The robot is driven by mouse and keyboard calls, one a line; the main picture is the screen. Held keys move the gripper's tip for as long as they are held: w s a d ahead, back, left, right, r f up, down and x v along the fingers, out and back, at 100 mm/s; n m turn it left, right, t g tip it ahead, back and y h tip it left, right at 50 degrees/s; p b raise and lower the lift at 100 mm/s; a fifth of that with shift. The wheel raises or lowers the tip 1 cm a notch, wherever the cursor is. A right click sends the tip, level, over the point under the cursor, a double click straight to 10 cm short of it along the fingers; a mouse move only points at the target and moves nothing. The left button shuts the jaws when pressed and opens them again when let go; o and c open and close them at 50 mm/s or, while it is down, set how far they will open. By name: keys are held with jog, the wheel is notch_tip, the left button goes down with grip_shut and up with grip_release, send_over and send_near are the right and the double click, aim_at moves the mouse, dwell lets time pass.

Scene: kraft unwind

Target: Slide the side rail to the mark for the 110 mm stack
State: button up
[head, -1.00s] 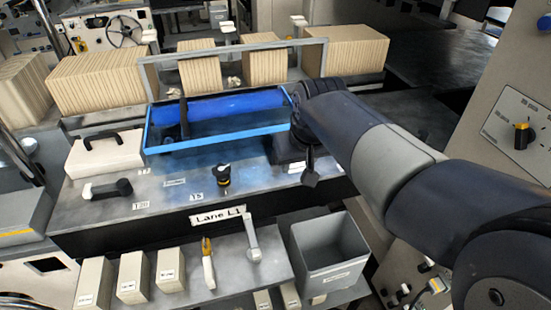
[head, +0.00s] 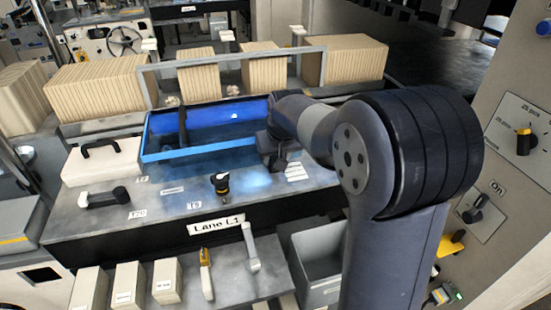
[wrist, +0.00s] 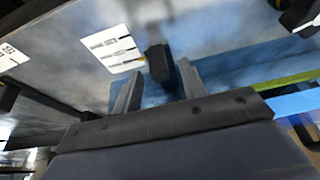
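My gripper (wrist: 159,80) is open in the wrist view, with two grey fingers apart. A small black block (wrist: 158,62), possibly the side rail's handle, shows between and just beyond the fingertips, with gaps on both sides. A white label (wrist: 112,50) with printed lines and a small yellow-orange mark lies left of it; its print is too small to read. In the head view my gripper (head: 274,150) is low over the grey bench, at the right end of the blue-rimmed tray (head: 200,151). White scale labels (head: 296,172) lie right of it. The rail itself is not clearly distinguishable.
A black-handled white case (head: 102,162), a lever (head: 105,197) and a black knob (head: 220,183) are on the bench (head: 160,212). A grey bin (head: 318,255) stands below. Stacked boards (head: 345,62) stand behind the tray. A control panel (head: 510,150) is at right.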

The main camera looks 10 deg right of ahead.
jog(key=shift+x, duration=1.1)
grip_shut()
